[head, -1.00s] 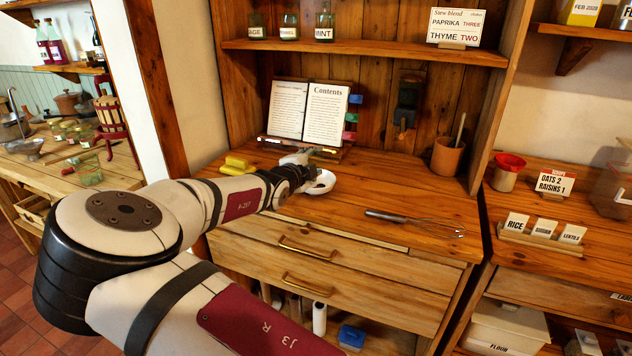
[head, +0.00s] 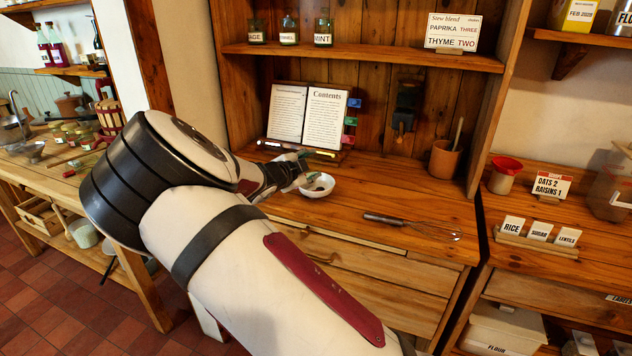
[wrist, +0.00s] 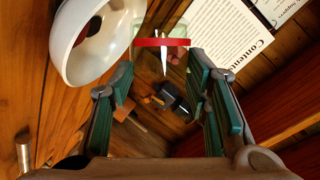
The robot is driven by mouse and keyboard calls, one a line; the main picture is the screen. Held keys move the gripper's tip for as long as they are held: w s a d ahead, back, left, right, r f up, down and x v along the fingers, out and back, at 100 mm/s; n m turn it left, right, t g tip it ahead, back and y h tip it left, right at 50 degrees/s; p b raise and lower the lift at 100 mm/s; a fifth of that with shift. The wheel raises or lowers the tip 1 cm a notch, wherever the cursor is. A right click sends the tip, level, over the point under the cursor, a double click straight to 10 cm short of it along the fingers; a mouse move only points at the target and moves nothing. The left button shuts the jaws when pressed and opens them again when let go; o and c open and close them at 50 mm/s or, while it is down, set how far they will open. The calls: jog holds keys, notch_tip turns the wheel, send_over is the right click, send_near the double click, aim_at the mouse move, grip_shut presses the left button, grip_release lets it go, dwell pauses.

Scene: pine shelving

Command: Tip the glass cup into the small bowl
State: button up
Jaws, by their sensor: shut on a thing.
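The small white bowl (head: 319,193) stands on the wooden counter in front of the open book, with a small dark reddish-brown patch inside it. In the wrist view the bowl (wrist: 70,55) is at the upper left, with the dark patch showing there too. My gripper (wrist: 162,75) is shut on the clear glass cup (wrist: 146,27), which has a red band and is hard to make out between the green finger pads. In the head view my gripper (head: 302,160) is rolled over beside the bowl's back-left rim. The cup's exact tilt cannot be told.
The open book (head: 307,115) on its stand is close behind my gripper. A whisk (head: 400,220) lies on the counter to the right. A brown pot (head: 445,160) stands at the back right. The counter between bowl and whisk is clear.

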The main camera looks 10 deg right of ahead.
jog(key=shift+w+n, duration=0.1)
jog(key=shift+n, duration=0.3)
jog(key=shift+w+a+r+n+g+h, duration=0.3)
jog(key=shift+w+a+r+n+g, duration=0.2)
jog(key=shift+n, duration=0.2)
jog(key=shift+w+a+f+n+b, duration=0.2)
jog(key=shift+w+a+n+b, duration=0.25)
jog(key=shift+w+b, duration=0.3)
jog(key=shift+w+a+r+n+g+h+b, duration=0.3)
jog(key=shift+w+a+r+n+g+b, duration=0.15)
jog(key=shift+r+n+b, duration=0.15)
jog(key=shift+w+a+f+n+g+h+b, duration=0.2)
jog(key=shift+w+a+n+g+h+b, duration=0.15)
jog(key=shift+w+a+n+b, duration=0.55)
jog(key=shift+w+a+f+n+g+h+b, duration=0.3)
jog(key=shift+w+n+b, duration=0.35)
jog(key=shift+b, duration=0.55)
jog(key=shift+a+r, duration=0.15)
